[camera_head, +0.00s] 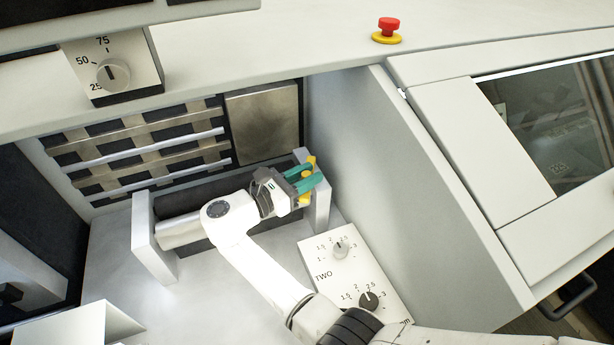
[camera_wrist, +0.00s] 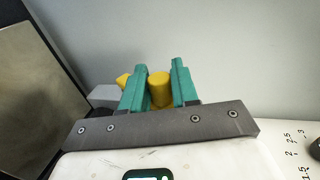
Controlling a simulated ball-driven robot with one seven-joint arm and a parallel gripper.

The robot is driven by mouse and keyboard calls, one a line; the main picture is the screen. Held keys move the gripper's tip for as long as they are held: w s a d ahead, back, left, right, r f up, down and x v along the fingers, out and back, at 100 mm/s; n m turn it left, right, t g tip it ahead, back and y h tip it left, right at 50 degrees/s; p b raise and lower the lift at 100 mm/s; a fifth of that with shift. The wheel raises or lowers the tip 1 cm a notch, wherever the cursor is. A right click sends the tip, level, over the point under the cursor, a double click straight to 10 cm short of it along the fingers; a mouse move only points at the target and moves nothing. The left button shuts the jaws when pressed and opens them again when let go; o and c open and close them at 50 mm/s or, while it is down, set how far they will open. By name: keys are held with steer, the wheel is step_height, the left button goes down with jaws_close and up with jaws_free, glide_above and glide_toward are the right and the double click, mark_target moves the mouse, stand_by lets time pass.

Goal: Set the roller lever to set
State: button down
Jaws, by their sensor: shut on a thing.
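The roller lever is yellow. In the head view its yellow parts (camera_head: 310,162) show around my gripper's fingers, beside the right-hand upright bracket (camera_head: 318,203) of the roller. My gripper (camera_head: 306,184) has green fingers and is shut on the lever. In the wrist view a yellow cylindrical knob (camera_wrist: 160,90) sits between the two green fingers (camera_wrist: 159,85). A smaller yellow piece (camera_wrist: 123,80) shows left of the fingers, next to a grey part. My arm hides much of the roller (camera_head: 181,230). No set mark for the lever is readable.
A dial panel (camera_head: 322,262) marked TWO stands close right of my arm. A grey machine wall (camera_head: 385,150) rises to the right. Slatted bars (camera_head: 130,150) and a metal plate (camera_head: 262,120) are behind. A red emergency button (camera_head: 389,25) is on the top ledge.

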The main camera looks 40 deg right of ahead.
steer(key=c, duration=1)
jaws_free()
steer(key=shift+a, duration=0.15)
steer(key=a, duration=0.3)
steer(key=a+b, duration=0.1)
steer(key=a, duration=0.6)
steer(key=shift+w+a, duration=0.3)
steer(key=shift+w, duration=0.1)
steer(key=shift+c, duration=0.2)
